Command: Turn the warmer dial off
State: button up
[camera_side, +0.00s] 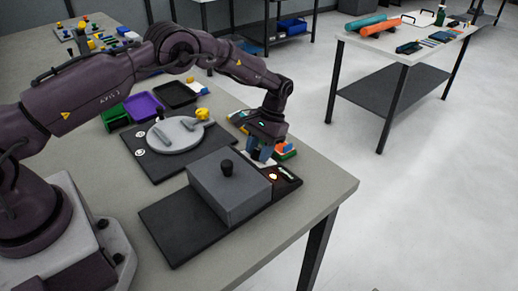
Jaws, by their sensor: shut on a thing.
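The warmer (230,190) is a grey box with a black knob (227,167) on top, on a dark base near the table's front. A dark control panel (289,183) runs along its right side, with a glowing orange light (273,177) and a small pale marking. My gripper (262,157) points down at the far end of this panel, just behind the box. Its fingers are shut on the warmer dial, which is mostly hidden by the fingers and the box.
A dark board with a round grey plate (176,136) lies behind the warmer. Green, purple and black trays (145,106) stand farther back. Small colourful pieces (286,151) lie just right of my gripper. The table's right corner is clear.

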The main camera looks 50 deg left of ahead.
jog(key=n, duration=0.4)
jog(key=shift+n, duration=0.3)
jog(key=n, duration=0.9)
jog(key=shift+w+h, duration=0.1)
jog(key=shift+h, duration=0.2)
jog(key=n, duration=0.3)
jog(key=shift+n, duration=0.3)
jog(key=n, duration=0.3)
jog(key=shift+n+t, duration=0.3)
jog(key=n, duration=0.4)
jog(key=shift+n, duration=0.3)
jog(key=n, duration=0.4)
jog(key=shift+n, duration=2.4)
